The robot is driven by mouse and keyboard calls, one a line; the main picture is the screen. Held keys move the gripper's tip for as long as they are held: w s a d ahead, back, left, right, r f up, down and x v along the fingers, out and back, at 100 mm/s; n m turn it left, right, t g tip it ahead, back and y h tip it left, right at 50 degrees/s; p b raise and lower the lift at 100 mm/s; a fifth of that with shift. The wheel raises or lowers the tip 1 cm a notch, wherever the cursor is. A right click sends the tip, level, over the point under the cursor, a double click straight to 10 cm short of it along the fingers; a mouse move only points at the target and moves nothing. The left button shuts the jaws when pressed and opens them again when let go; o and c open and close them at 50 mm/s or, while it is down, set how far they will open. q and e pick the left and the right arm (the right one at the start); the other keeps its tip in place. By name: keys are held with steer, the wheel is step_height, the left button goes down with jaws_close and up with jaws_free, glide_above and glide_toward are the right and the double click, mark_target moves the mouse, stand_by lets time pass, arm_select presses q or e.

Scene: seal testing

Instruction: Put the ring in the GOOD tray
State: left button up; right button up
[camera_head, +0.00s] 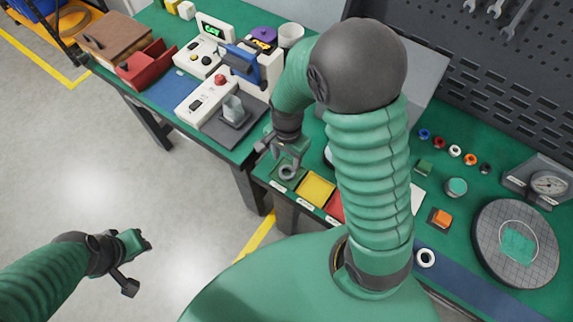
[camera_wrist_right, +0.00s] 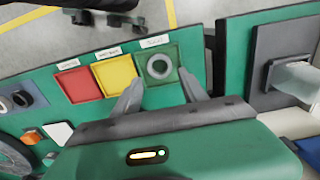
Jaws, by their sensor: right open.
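A grey ring (camera_head: 287,172) lies in the small green tray (camera_head: 273,185) at the left end of a row of coloured trays. In the right wrist view the ring (camera_wrist_right: 159,66) sits inside the square rim of the green tray (camera_wrist_right: 146,48). The tray's label is too small to read. My right gripper (camera_head: 285,158) is just above this tray. Its fingers (camera_wrist_right: 160,92) are apart and empty, with the ring beyond the tips. My left gripper (camera_head: 138,264) hangs over the floor at the lower left, away from the bench, and its jaw opening is unclear.
A yellow tray (camera_head: 317,190) and a red tray (camera_head: 335,207) stand beside the green one. Another ring (camera_head: 425,257) lies on the blue strip. A round gridded plate (camera_head: 484,250) and a dial gauge (camera_head: 548,183) stand at the right. Testing devices fill the left bench.

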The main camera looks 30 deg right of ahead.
steer(key=s+a+r+n+t, duration=0.2)
steer(key=s+a+r+n, duration=0.2)
steer(key=n, duration=0.9)
step_height(320, 180, up, 3)
steer(key=shift+f+t, duration=0.15)
steer(key=shift+t, duration=0.25)
steer(key=shift+s+d, duration=0.1)
